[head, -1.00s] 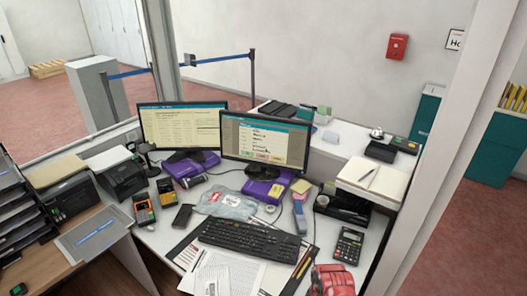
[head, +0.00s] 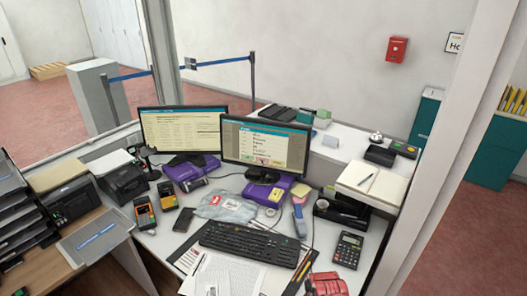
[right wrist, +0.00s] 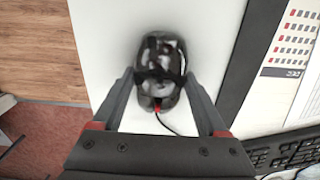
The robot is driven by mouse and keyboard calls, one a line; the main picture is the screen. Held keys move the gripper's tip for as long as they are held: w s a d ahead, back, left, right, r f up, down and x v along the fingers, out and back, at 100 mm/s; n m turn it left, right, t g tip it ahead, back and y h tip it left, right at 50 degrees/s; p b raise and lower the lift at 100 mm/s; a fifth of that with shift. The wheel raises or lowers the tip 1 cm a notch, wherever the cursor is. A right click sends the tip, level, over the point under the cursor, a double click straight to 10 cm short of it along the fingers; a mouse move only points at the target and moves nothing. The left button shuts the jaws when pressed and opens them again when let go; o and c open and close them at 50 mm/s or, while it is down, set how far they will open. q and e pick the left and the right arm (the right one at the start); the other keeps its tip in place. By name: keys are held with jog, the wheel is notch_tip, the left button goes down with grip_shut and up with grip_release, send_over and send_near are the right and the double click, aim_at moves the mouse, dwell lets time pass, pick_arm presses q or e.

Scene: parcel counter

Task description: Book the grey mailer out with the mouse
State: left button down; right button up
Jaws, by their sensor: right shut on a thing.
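The grey mailer (head: 226,207) lies flat on the counter behind the black keyboard (head: 240,242), with a red and white label on it. The right monitor (head: 265,146) shows a pop-up window with lines of text and coloured buttons along its bottom; the text is too small to read. My right gripper (right wrist: 159,80) is shut on the black mouse (right wrist: 160,65), one finger on each side, on the white counter. My left gripper is not in view.
The left monitor (head: 180,132) shows a table of text. A calculator (head: 348,249), pens and an open notebook (head: 372,185) lie to the right. Papers (head: 228,275) lie in front of the keyboard. Handheld devices and a printer (head: 124,183) stand to the left.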

jog(key=o, duration=1.3)
jog(key=shift+r, duration=0.1)
notch_tip(320, 180, up, 17)
jog(key=shift+r+p, duration=0.1)
jog(key=shift+p, duration=0.6)
